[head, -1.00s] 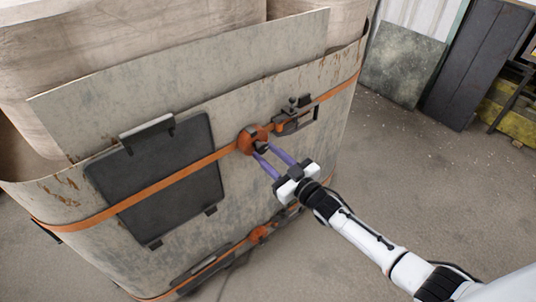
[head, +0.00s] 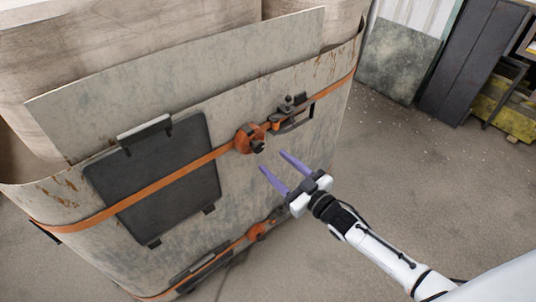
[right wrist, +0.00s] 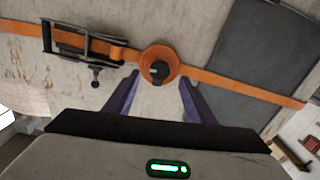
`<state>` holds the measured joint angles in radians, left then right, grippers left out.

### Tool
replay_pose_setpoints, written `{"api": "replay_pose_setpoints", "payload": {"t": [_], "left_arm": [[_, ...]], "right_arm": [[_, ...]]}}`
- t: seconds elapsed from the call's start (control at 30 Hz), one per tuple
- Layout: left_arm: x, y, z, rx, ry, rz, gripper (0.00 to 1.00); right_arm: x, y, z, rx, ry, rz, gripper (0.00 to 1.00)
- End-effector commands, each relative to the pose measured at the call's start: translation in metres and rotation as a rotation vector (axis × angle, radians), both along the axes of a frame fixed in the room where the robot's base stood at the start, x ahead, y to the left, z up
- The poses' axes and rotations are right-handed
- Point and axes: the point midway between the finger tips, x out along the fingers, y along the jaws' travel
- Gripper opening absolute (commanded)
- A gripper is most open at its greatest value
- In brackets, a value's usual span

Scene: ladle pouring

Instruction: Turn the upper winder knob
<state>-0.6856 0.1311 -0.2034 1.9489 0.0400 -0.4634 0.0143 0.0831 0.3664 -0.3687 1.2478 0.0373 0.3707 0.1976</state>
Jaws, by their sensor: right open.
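The upper winder (head: 249,138) is an orange drum on the upper orange strap, on the near face of the large wrapped load. Its dark knob (head: 258,145) sticks out from the drum. In the right wrist view the knob (right wrist: 159,71) sits in the middle of the orange drum (right wrist: 158,58), beyond and between the fingertips. My right gripper (head: 277,162) has purple fingers, spread open and empty, a little apart from the knob, below and right of it in the head view. It also shows in the right wrist view (right wrist: 160,88). My left gripper is not in view.
A dark buckle (head: 292,113) sits on the upper strap right of the winder. A dark panel (head: 160,175) is held under the strap to the left. A lower winder (head: 258,231) is on the lower strap. The floor (head: 400,170) at right is clear.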

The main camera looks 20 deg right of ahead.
Motion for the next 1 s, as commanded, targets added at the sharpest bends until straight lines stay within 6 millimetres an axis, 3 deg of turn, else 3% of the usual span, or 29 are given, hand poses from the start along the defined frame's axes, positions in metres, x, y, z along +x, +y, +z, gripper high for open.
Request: {"api": "replay_pose_setpoints", "payload": {"t": [0.1,0.3,0.87,1.0], "left_arm": [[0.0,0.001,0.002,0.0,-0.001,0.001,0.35],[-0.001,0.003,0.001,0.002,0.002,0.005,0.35],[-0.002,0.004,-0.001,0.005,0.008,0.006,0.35],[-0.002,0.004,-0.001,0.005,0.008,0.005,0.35]], "right_arm": [[-0.022,-0.008,0.0,-0.001,0.002,0.0,0.5],[-0.04,-0.015,0.0,0.0,0.0,0.0,0.5],[-0.043,-0.015,0.0,0.0,0.0,0.0,0.5],[-0.062,-0.003,-0.019,0.007,0.074,-0.014,0.5]]}}
